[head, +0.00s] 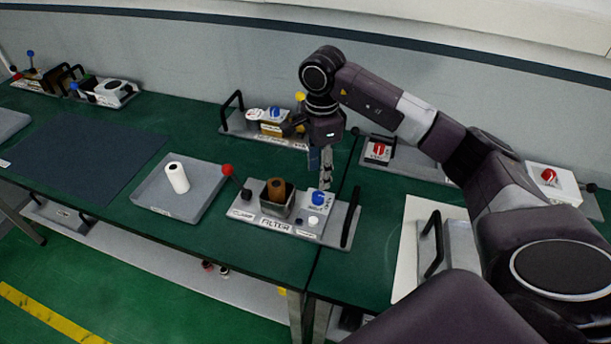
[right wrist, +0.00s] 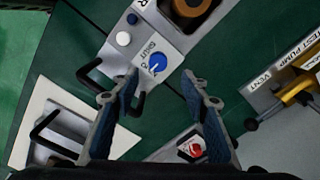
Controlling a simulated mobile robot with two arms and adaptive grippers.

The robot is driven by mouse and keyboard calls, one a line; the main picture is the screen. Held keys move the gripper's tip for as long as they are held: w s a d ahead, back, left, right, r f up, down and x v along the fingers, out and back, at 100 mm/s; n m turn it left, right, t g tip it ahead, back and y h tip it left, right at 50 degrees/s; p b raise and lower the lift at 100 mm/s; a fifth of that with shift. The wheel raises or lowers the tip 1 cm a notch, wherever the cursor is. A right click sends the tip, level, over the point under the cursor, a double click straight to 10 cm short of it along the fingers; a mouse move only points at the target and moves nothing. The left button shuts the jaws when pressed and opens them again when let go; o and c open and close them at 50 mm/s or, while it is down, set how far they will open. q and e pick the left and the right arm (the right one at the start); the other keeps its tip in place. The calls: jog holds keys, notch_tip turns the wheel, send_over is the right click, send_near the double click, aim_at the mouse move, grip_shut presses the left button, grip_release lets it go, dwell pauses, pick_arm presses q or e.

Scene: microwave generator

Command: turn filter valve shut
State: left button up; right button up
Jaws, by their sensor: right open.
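The filter module (head: 275,225) is a grey plate labelled FILTER on the green bench. It carries a brown cylinder (head: 276,189) in a metal holder, a red-knobbed lever (head: 227,170), a blue valve knob (head: 318,197) and a white button (head: 313,220). In the right wrist view the blue valve knob (right wrist: 158,63) has a white pointer mark and lies beyond my fingertips, left of centre between them. My right gripper (head: 326,165) hangs above and behind the blue knob, pointing down. Its fingers are apart and empty (right wrist: 160,90). My left gripper is out of view.
A tray (head: 151,205) with a white roll (head: 177,178) lies left of the filter. A black handle (head: 350,217) rises at the plate's right end. Behind stands a test pump module (head: 235,127); red-knob modules (head: 378,151) stand behind right.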

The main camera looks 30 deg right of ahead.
aim_at(318, 195)
jog(key=shift+w+f, duration=0.25)
jog(key=shift+s+f+p, duration=0.1)
jog(key=shift+f+p, duration=0.25)
jog(key=f+p, duration=0.1)
jog(key=f, duration=0.1)
jog(key=s+f+p, duration=0.1)
jog(key=f, duration=0.1)
jog(key=shift+s+f, duration=0.1)
jog(key=shift+f, duration=0.2)
jog(key=shift+w+f, duration=0.25)
jog(key=shift+f, duration=0.65)
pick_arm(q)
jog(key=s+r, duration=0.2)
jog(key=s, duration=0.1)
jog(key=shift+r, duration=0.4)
pick_arm(e)
grip_shut()
